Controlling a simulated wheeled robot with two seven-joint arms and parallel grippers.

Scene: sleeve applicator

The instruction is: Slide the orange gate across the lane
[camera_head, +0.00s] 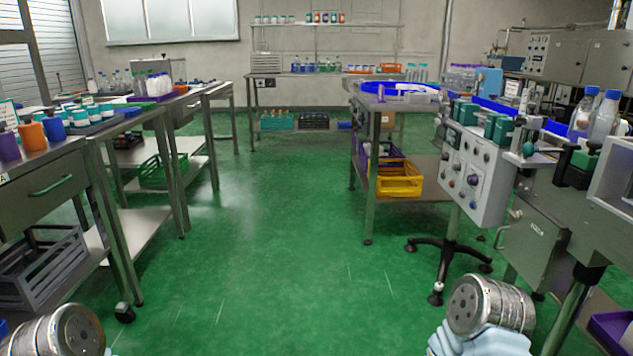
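I cannot make out the orange gate in the head view. A machine with a grey control panel (473,178) stands at the right. Blue-edged rails (498,104) run along its top past dark green blocks (497,128), and this may be the lane. Clear bottles with blue caps (604,117) stand at its right end. Parts of my two arms show at the bottom left and bottom right corners, but neither gripper is in the picture. The near right part of the machine runs out of the frame.
A green floor aisle (250,240) is open ahead. A left bench (62,187) carries cups and bottles. The machine's black wheeled foot (445,258) juts into the aisle. A steel table (368,170) with a yellow crate (400,180) stands behind it. A bench (290,75) closes the back.

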